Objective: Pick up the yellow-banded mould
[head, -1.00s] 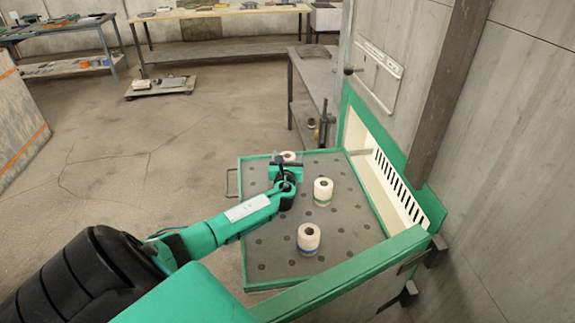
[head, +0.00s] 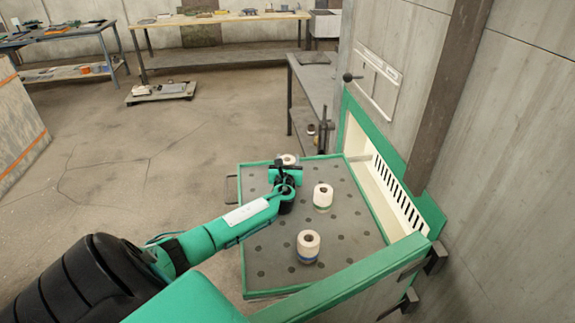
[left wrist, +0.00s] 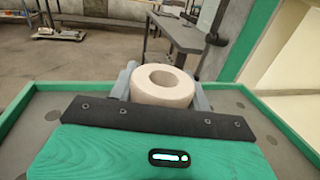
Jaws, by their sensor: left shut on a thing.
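My left gripper (head: 287,168) is at the far part of the grey perforated tray (head: 262,240), shut on a white ring-shaped mould (head: 288,158). In the left wrist view this mould (left wrist: 163,86) stands upright between the fingers with its round hole up. Its band is hidden; I take it as the yellow-banded mould because the other two show other colours. Whether its base touches the tray is hidden. A green-banded mould (head: 323,196) stands right of the gripper, and a blue-banded mould (head: 308,245) stands nearer. My right gripper is not in view.
The tray has a green rim and a side handle (head: 230,190). A green-framed opening with a slotted cream wall (head: 392,190) stands along its right side. A grey bench (head: 315,85) is behind it.

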